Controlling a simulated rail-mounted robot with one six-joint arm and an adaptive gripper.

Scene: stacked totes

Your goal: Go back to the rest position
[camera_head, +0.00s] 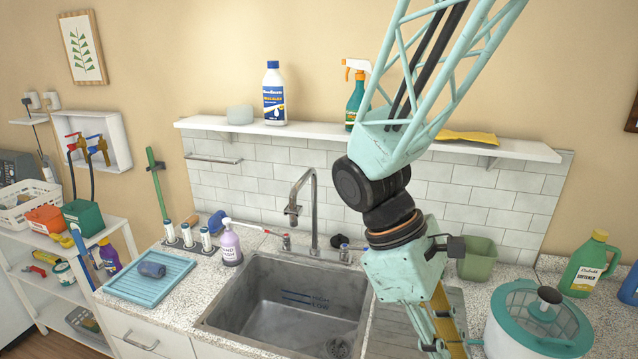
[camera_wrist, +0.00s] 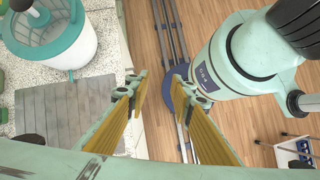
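My gripper (camera_head: 446,325) hangs from my pale green arm over the right side of the counter, by the grey drainboard (camera_head: 392,325) right of the sink. The bottom of the picture cuts it off. In the wrist view, my gripper (camera_wrist: 161,84) is open, its two yellow-padded fingers apart with nothing between them. Wooden floor (camera_wrist: 152,20) shows beyond the fingers. The drainboard also shows at left in the wrist view (camera_wrist: 70,112).
The steel sink (camera_head: 285,300) is empty, with a tall faucet (camera_head: 312,205) behind it. A white-and-teal lidded tub (camera_head: 510,335) stands just right of my gripper. A green container (camera_head: 478,260) sits behind. A shelf (camera_head: 300,134) with bottles runs along the wall.

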